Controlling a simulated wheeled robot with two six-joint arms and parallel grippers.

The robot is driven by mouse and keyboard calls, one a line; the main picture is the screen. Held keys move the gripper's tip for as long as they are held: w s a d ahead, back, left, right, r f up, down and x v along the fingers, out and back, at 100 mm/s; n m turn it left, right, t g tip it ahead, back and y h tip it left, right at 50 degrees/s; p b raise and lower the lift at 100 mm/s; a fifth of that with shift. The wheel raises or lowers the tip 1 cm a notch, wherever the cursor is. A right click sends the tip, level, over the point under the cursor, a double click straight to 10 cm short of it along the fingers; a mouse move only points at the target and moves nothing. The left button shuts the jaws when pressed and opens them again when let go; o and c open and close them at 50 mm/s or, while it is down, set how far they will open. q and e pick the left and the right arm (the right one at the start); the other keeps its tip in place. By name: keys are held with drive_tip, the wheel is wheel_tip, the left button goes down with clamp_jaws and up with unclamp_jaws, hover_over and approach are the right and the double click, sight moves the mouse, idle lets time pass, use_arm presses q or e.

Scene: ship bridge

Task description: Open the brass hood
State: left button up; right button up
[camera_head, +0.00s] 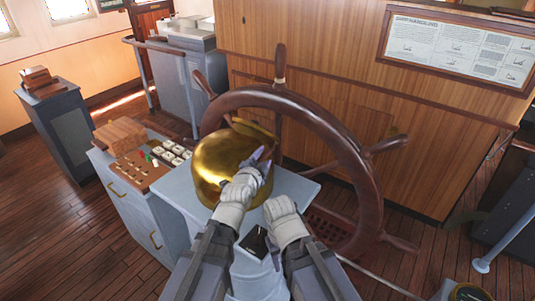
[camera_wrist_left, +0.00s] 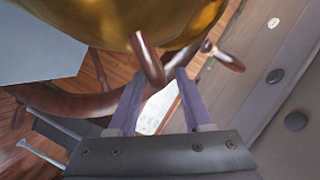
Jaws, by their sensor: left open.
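My left gripper (camera_head: 266,158) is open at the hood's right side. In the left wrist view its two fingers (camera_wrist_left: 157,80) stand apart, with a red-brown handle (camera_wrist_left: 147,58) at the hood's edge near the gap between their tips. I cannot tell whether they touch it. My right arm ends low, right of the left wrist; its gripper fingers do not show.
The large wooden wheel (camera_head: 350,155) with projecting spokes rises close beyond and right of my arms. The grey stand top (camera_head: 296,187) is beneath the hood. A console with switches (camera_head: 172,155) stands to the left. Wood panelling (camera_head: 300,60) closes off the back. Open floor (camera_head: 60,220) lies at left.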

sight(267, 152)
use_arm(q)
drive_tip(key=x, duration=0.4)
drive_tip(key=shift+w+d+f+b, duration=0.1)
drive_tip(key=shift+w+b, duration=0.15)
drive_tip(key=shift+b, duration=0.1)
drive_tip(key=c, duration=0.8)
clamp_jaws()
